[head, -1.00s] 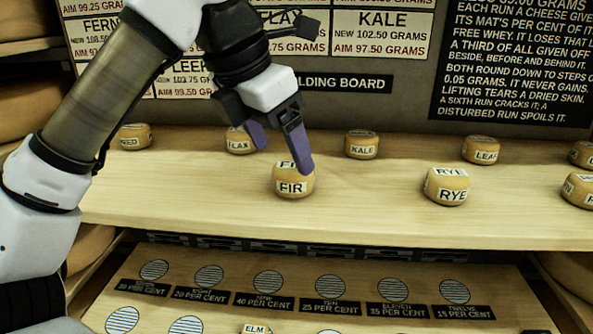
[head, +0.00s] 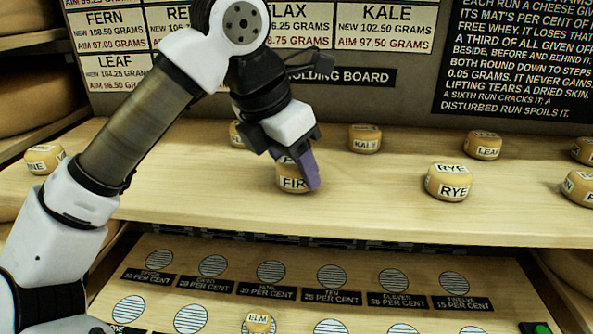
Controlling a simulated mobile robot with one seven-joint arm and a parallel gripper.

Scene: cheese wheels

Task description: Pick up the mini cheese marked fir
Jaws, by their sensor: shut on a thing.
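The mini cheese marked FIR (head: 292,184) is a small round yellow cheese with a white label on its side. It is on the pale wooden holding board, near the middle of the head view. My gripper (head: 300,172), with purple fingers, is down at this cheese and shut on it. One finger covers the cheese's right side; the other finger is mostly hidden behind it. I see no clear gap between the cheese and the board.
The RYE cheese (head: 448,182) stands to the right. The KALE cheese (head: 365,139) and the LEAF cheese (head: 483,146) stand behind. Another cheese (head: 237,134) is partly behind my gripper. A lower board (head: 225,240) has striped round mats and the ELM cheese (head: 258,322).

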